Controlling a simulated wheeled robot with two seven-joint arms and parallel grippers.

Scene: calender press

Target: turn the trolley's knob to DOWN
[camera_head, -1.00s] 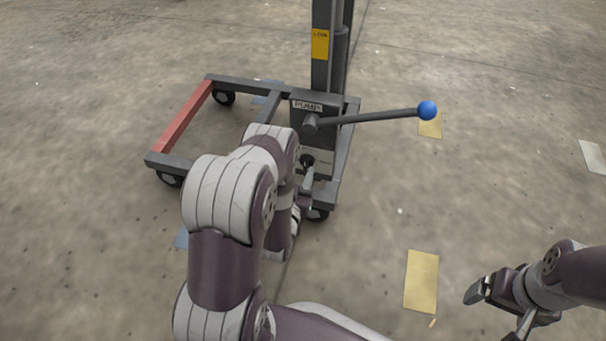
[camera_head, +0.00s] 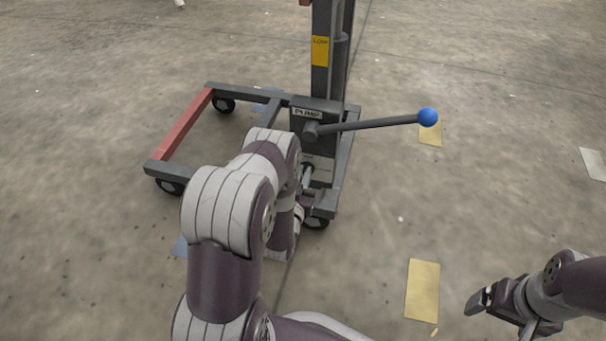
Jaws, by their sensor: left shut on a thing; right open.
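The trolley (camera_head: 180,133) stands ahead on the floor, with a dark mast, a frame on wheels and a red bar at left. Its box bears a PUMP label, and a pump lever (camera_head: 370,124) with a blue ball end sticks out to the right. Below the lever is a panel (camera_head: 322,170) where the knob sits; my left gripper (camera_head: 306,182) is at it and shut on the knob. The gripper and arm mostly hide the knob, so its setting cannot be read. My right gripper (camera_head: 500,312) is open and empty at lower right, away from the trolley.
Yellow sheets lie on the floor, one (camera_head: 422,290) between my arms and one (camera_head: 431,133) beyond the blue ball. A pale sheet (camera_head: 593,163) lies at the far right. The floor right of the trolley is otherwise clear.

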